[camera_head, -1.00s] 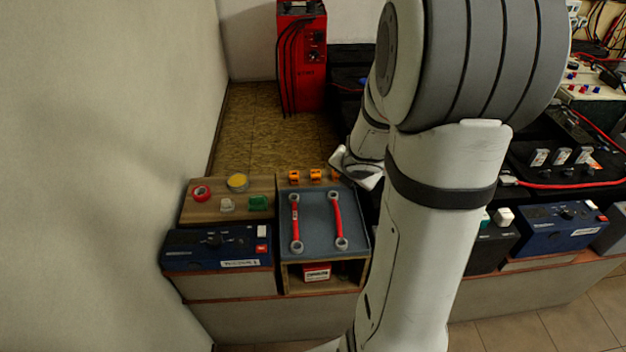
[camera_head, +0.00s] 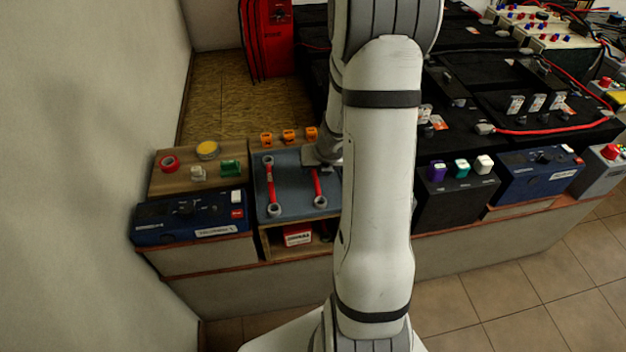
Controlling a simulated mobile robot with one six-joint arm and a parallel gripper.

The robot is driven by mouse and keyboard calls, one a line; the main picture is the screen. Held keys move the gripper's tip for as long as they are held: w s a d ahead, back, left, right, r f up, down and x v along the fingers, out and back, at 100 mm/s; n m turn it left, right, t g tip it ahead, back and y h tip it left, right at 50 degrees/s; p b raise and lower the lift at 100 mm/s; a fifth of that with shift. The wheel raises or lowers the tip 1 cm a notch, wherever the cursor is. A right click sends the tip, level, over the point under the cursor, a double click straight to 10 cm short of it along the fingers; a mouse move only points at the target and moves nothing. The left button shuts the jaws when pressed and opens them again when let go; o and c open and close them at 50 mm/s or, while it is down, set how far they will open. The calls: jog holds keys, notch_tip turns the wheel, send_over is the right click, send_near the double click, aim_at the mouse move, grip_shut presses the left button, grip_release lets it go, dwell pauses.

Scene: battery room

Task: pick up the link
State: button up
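Two red links with grey ring ends lie on a blue-grey mat (camera_head: 292,189) in a wooden tray. The left link (camera_head: 270,187) is fully in view. The right link (camera_head: 317,184) shows its lower part and near ring; its upper end is hidden behind my wrist. My gripper (camera_head: 326,158) is over the far right part of the mat, mostly hidden by my own arm. Its fingers cannot be made out, nor whether it touches the right link.
A dark blue battery (camera_head: 190,216) stands left of the tray. Behind it a wooden board (camera_head: 180,184) holds tape, a yellow-topped tin and a green piece. Several orange clips (camera_head: 289,135) line the tray's back. A red cabinet (camera_head: 268,40) stands behind. Batteries fill the right side.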

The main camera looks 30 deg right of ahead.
jog(key=shift+f, duration=0.15)
grip_shut()
dwell(0.4)
